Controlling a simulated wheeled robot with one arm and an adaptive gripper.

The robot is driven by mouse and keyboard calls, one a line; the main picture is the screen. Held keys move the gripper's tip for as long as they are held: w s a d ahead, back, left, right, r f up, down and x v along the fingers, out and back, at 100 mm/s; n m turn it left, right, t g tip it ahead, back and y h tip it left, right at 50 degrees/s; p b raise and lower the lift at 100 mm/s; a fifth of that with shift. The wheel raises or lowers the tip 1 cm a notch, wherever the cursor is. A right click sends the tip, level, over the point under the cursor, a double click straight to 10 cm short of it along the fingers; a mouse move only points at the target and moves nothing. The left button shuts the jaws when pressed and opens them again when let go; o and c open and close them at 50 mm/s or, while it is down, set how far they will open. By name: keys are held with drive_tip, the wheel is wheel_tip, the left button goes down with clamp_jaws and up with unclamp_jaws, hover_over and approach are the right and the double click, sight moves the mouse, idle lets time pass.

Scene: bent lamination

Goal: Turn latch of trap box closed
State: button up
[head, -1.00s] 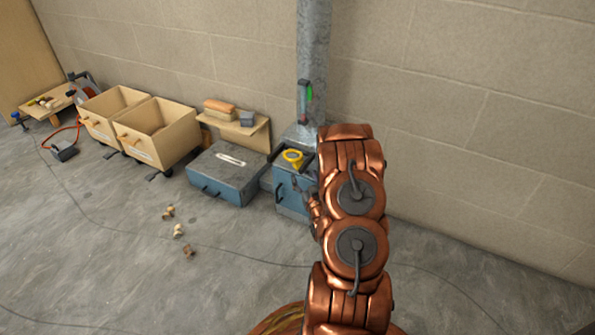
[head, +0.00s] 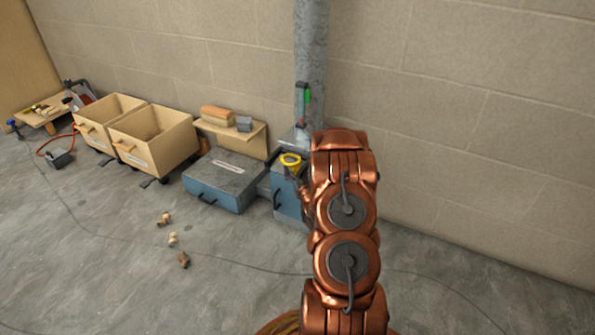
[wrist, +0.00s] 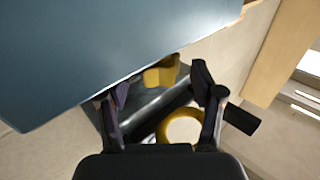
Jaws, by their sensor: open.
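The blue metal box with a yellow fitting, which looks like the trap box (head: 287,197), stands at the foot of the grey pipe. The yellow fitting (head: 291,160) is on its top; I cannot tell for sure that it is the latch. My copper arm hides the box's right side and most of my gripper in the head view. In the wrist view my gripper (wrist: 158,98) is open. A yellow ring (wrist: 181,112) and a yellow block (wrist: 161,73) show between and behind its fingers, with nothing clearly gripped. A blue-grey panel (wrist: 90,50) fills the upper left, close to the left finger.
A low blue-grey case (head: 222,180) stands left of the trap box. Small wooden pieces (head: 173,239) lie on the floor. The wall (head: 470,120) stands close behind; the front floor is open.

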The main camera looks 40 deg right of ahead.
drive_tip(key=shift+c, duration=0.2)
drive_tip(key=c, duration=1.1)
